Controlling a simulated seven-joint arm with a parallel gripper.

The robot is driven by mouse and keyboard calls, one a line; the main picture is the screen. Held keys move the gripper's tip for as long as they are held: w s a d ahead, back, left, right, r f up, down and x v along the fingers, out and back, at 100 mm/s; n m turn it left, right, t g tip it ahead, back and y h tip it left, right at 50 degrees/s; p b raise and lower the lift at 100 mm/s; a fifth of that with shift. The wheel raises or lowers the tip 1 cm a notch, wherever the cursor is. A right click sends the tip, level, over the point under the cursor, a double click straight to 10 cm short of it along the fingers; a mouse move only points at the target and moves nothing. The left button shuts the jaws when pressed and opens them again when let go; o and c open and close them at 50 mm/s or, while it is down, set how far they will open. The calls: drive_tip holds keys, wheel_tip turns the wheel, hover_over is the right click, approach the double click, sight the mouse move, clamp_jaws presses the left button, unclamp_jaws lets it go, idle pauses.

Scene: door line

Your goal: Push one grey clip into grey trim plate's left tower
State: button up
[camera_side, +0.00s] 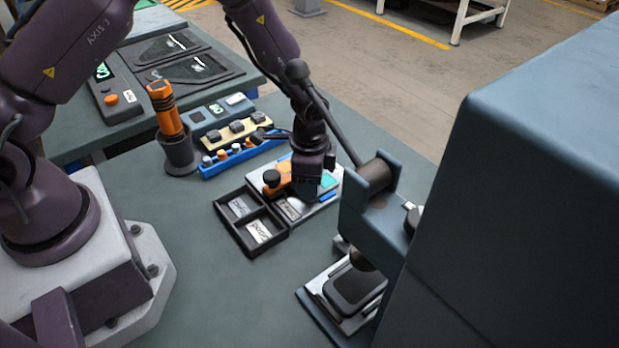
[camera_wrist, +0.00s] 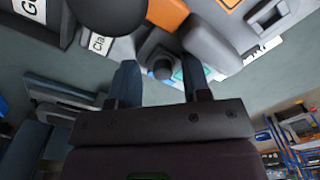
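My gripper (camera_side: 312,190) points down over a small white station behind the black tray in the side view; its fingertips are partly hidden there. In the wrist view its two dark fingers (camera_wrist: 160,80) stand apart. A dark round-topped knob (camera_wrist: 163,69) shows between them; I cannot tell whether they touch it. A grey rounded part (camera_wrist: 212,48) lies just beyond the right finger. I cannot make out a grey clip or the grey trim plate's left tower for certain in either view.
A black two-compartment tray (camera_side: 221,207) with labels sits left of my gripper. A press (camera_side: 375,215) with a long lever stands close on the right. Behind are a blue rack (camera_side: 245,158), a beige board (camera_side: 258,124) and an orange tool (camera_side: 165,108) in a cup.

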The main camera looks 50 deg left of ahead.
drive_tip(key=shift+w+a+r, duration=0.1)
drive_tip(key=shift+a, duration=0.1)
wheel_tip(320, 180, up, 13)
drive_tip(key=shift+d, duration=0.2)
idle(0.4)
drive_tip(key=s+a+r+n+t, duration=0.25)
drive_tip(key=s+r, duration=0.45)
drive_tip(key=r, duration=0.6)
drive_tip(key=s+a+r+n+t, duration=0.1)
drive_tip(key=s+r+n, duration=0.1)
drive_tip(key=s, duration=0.5)
drive_tip(key=s+a+r+n+t, duration=0.1)
drive_tip(key=s+r+n+t, duration=0.1)
drive_tip(key=s, duration=0.5)
drive_tip(key=shift+a+r+n, duration=0.2)
drive_tip(key=shift+r+n, duration=0.65)
drive_tip(key=shift+n, duration=0.4)
